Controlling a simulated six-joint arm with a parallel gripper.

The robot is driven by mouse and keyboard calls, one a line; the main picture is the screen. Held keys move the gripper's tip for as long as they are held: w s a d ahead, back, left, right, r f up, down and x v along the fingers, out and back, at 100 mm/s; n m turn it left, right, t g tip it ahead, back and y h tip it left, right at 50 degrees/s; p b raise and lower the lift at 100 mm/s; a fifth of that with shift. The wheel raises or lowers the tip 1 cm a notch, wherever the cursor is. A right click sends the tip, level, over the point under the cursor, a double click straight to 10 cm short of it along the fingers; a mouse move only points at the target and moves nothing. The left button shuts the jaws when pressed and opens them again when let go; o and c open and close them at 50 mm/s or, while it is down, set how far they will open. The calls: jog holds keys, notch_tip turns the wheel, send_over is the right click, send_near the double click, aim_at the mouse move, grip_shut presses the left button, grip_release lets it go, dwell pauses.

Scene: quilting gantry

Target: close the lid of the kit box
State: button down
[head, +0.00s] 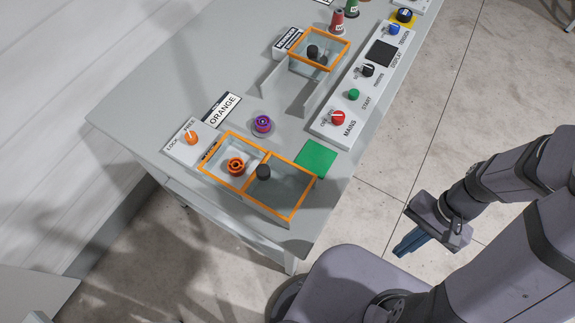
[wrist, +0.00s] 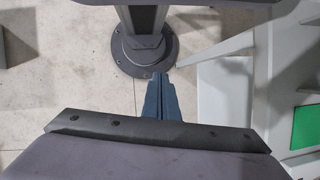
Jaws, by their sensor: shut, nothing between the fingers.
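A two-compartment box with an orange rim (head: 282,215) sits at the table's near edge. A smaller orange-rimmed box (head: 345,48) with dark pieces stands at the back, between grey walls. I cannot tell which is the kit box, and no lid is clearly visible. My gripper (head: 408,244) is off the table's right side, over the floor, apart from both boxes. Its blue fingers (wrist: 158,82) are together and empty in the wrist view.
A control panel (head: 341,131) with knobs and buttons runs along the right edge. A green square (head: 316,158) lies beside the near box, and a purple spool (head: 263,123) behind it. A lock plate with an orange knob (head: 191,138) is at left. The table's left-middle is clear.

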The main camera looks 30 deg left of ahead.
jog(key=w+a+r+m+g+y, duration=0.1)
jog(key=w+a+r+m+y, duration=0.1)
jog(key=a+r+m+y, duration=0.3)
jog(key=w+a+r+m+g+y, duration=0.1)
jog(key=a+r+m+y, duration=0.4)
jog(key=a, duration=0.8)
notch_tip(320, 180, up, 3)
jog(key=shift+w+f+m+y, duration=0.1)
jog(key=shift+w+m+y, duration=0.3)
jog(key=shift+w+y, duration=0.4)
jog(key=shift+s, duration=0.15)
jog(key=p, duration=0.2)
send_near(270, 173)
jog(key=a+f, duration=0.1)
jog(key=s+a+f, duration=0.1)
jog(key=a, duration=0.1)
jog(key=shift+s+a+f, duration=0.25)
jog(key=shift+a+f, duration=0.1)
jog(key=shift+s+a, duration=0.3)
jog(key=shift+a, duration=0.5)
